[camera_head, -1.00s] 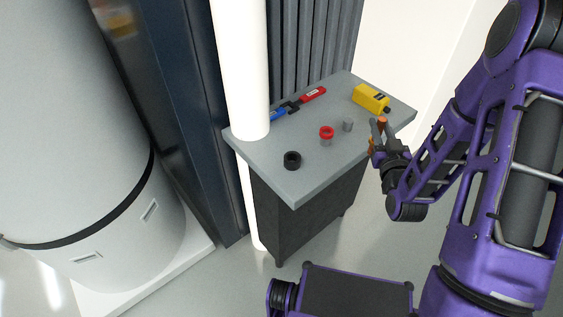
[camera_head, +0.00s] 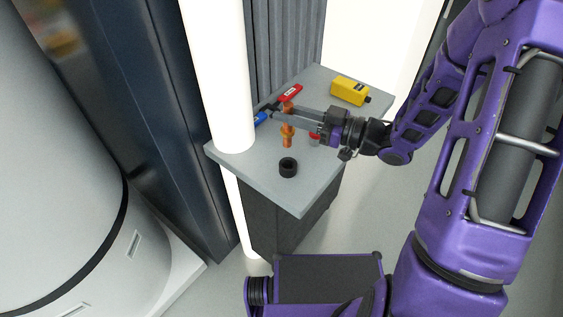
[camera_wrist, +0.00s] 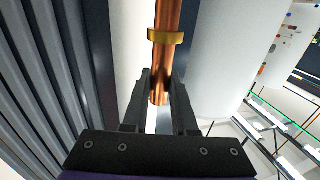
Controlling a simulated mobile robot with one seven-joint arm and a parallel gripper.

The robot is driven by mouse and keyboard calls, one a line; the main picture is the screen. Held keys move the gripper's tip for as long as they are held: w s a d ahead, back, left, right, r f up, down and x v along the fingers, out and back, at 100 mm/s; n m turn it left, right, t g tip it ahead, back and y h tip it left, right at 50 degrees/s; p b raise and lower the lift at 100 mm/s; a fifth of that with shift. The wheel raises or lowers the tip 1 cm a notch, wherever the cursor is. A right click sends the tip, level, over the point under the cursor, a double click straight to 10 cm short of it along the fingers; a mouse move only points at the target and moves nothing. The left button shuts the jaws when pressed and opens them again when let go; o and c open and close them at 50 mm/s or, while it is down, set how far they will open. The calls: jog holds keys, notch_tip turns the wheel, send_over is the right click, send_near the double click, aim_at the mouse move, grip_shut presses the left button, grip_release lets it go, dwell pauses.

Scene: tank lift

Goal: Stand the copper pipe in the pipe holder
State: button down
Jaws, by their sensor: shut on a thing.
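The copper pipe (camera_head: 288,137) is upright or nearly so above the grey worktop, with a brass-coloured collar around it. My gripper (camera_head: 287,118) reaches in from the right and is shut on the pipe near its upper part. In the wrist view the pipe (camera_wrist: 160,88) stands between the two fingers, its collar beyond them. The black round holder (camera_head: 288,167) sits on the worktop, nearer the front edge, apart from the pipe and just below it in the head view. Whether the pipe's lower end touches the worktop is not clear.
On the worktop (camera_head: 310,190), a red-and-blue tool (camera_head: 291,92) lies at the back and a yellow box (camera_head: 349,90) at the back right. A red-topped fitting (camera_head: 314,139) is partly hidden by my gripper. A white column (camera_head: 220,90) rises at the worktop's left.

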aim_at(289, 145)
notch_tip(289, 145, down, 9)
jog(key=shift+f+b, duration=0.2)
jog(key=shift+b, duration=0.55)
jog(key=shift+f, duration=0.15)
jog(key=shift+f, duration=0.15)
jog(key=c, duration=0.7)
grip_release()
jog(key=shift+r, duration=0.25)
jog(key=v, duration=1.2)
